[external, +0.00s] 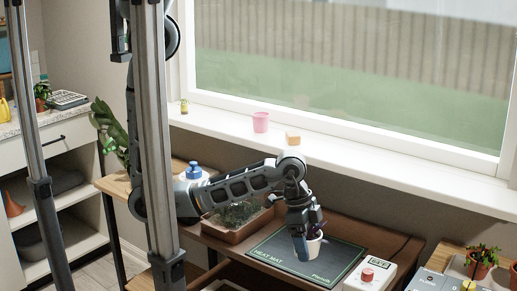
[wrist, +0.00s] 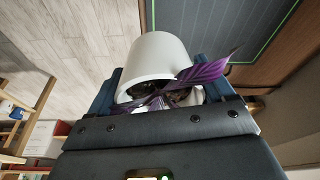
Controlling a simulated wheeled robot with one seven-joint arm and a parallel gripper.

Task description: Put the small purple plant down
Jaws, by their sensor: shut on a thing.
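The small purple plant sits in a white pot (external: 315,246), with striped purple leaves (wrist: 207,71) showing in the wrist view. My gripper (external: 307,243) is shut on the white pot, with a blue finger on each side of it; the pot (wrist: 155,58) fills the middle of the wrist view. In the external view the pot is over the right part of the dark heat mat (external: 275,263). I cannot tell whether its base touches the mat. The mat (wrist: 225,25) also shows behind the pot in the wrist view. Part of the plant is hidden by my gripper.
A white box with a red button (external: 367,275) stands right of the mat. A planted tray (external: 238,222) is to its left. A pink pot (external: 261,122) and a small wooden block (external: 293,138) stand on the windowsill. The mat's left part is bare.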

